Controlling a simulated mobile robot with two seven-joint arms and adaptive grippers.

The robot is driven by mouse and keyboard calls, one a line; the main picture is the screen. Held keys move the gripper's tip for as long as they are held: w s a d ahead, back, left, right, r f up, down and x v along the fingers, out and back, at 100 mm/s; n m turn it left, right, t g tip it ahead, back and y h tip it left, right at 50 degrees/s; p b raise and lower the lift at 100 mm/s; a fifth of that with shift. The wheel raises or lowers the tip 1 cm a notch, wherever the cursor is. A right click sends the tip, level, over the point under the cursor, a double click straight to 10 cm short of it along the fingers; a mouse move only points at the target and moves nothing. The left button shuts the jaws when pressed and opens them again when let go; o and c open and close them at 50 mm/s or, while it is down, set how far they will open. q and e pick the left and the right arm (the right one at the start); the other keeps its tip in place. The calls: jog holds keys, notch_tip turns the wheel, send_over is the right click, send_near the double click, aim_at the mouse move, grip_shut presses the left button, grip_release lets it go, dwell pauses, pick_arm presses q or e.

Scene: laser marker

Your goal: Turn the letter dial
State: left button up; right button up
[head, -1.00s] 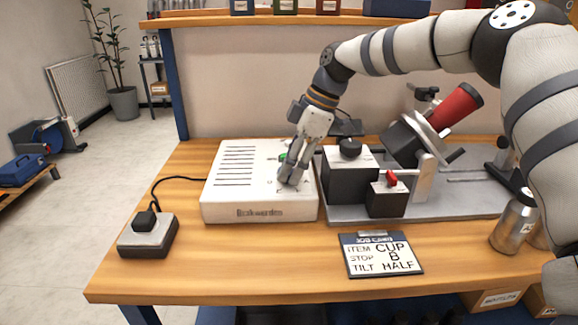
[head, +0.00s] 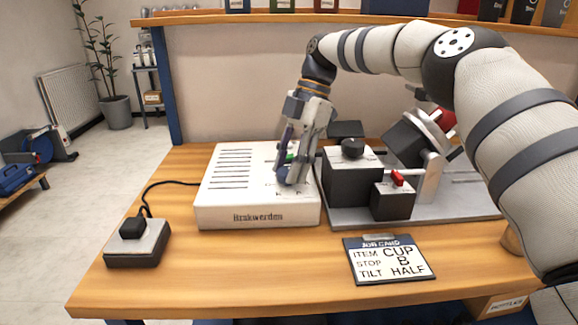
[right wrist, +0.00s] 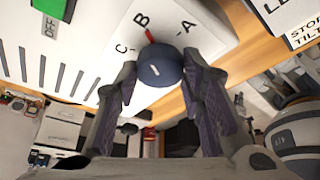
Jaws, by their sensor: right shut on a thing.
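The letter dial (right wrist: 160,66) is a dark blue round knob on the white box. Its red pointer lines up about with the letter B, between C on the left and A on the right. My right gripper (right wrist: 158,88) is shut on the dial, one finger on each side. A job card (head: 388,260) on the bench reads item CUP, stop B, tilt HALF. My left gripper is not in view.
A dark machine with a black knob (head: 352,148) and a red switch (head: 397,178) stands close to the right of the box. A cabled black-and-grey unit (head: 138,243) sits at the left. The bench front is mostly clear.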

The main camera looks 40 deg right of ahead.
jog(key=shift+f, duration=0.1)
dwell(0.3)
jog(key=o, duration=1.1)
jog(key=shift+r, duration=5.05)
jog(key=shift+f, duration=0.1)
